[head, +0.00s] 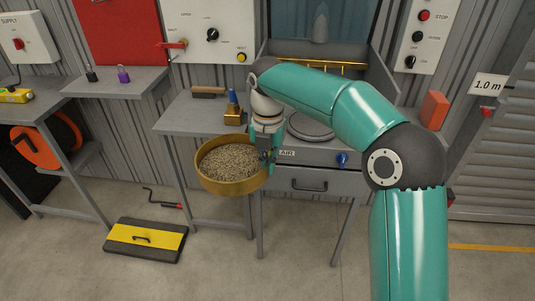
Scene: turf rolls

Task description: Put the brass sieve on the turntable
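The brass sieve (230,187) is round, with a tall golden rim, and holds grey-brown grit. It hangs in the air in front of the benches, roughly level. My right gripper (267,156) is shut on the right side of its rim; the fingertips are partly hidden. The turntable, a round grey disc (312,127), lies on the bench behind and to the right of the sieve. Its top looks empty, and my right arm covers part of its right side. My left gripper is not in view.
A wooden brush (208,92) and a brass block with a blue-handled tool (234,112) stand on the bench left of the turntable. A blue knob (342,160) is on the bench front. A yellow-black floor hatch (146,240) lies below left.

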